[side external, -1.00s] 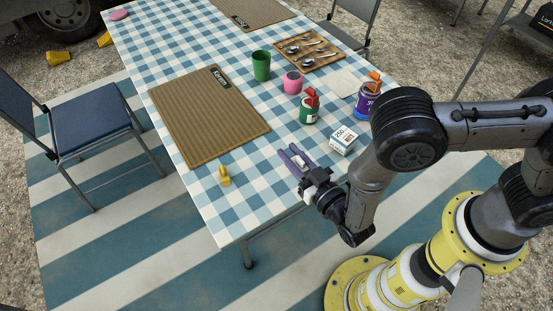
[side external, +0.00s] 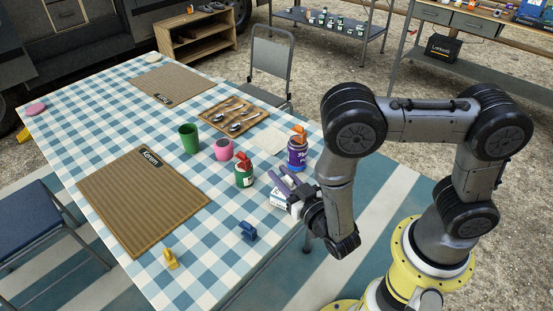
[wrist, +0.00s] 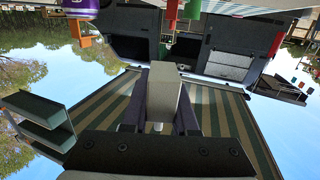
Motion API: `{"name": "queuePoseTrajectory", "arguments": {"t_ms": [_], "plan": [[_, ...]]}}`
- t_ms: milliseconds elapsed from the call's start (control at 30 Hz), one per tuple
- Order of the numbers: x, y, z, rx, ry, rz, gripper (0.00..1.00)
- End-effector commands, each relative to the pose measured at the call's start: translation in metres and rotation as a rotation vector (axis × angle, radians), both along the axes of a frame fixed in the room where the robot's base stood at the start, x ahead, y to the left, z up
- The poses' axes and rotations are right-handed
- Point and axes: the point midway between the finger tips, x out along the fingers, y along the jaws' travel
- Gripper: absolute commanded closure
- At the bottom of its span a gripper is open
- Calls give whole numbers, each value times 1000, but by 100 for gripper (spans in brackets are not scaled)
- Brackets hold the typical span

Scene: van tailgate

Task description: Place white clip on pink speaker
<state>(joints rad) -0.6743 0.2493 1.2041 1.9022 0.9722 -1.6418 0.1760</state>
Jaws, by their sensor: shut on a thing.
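A small pink cylinder (side external: 223,150), likely the pink speaker, stands on the table between a green cup (side external: 189,138) and a green can (side external: 244,174). My gripper is to its right and nearer the camera, well apart from it. I see nothing on top of the cylinder.
A red clip is on the green can, an orange clip on the purple jar (side external: 297,153). A blue clip (side external: 248,230) and yellow clip (side external: 170,259) lie near the front edge. A cutlery tray (side external: 227,116) is behind.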

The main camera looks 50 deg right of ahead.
Motion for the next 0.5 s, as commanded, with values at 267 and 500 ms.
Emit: {"name": "queuePoseTrajectory", "arguments": {"t_ms": [267, 500], "plan": [[33, -63, 8, 1, -2, -51, 100], [54, -102, 20, 0, -4, 3, 100]]}}
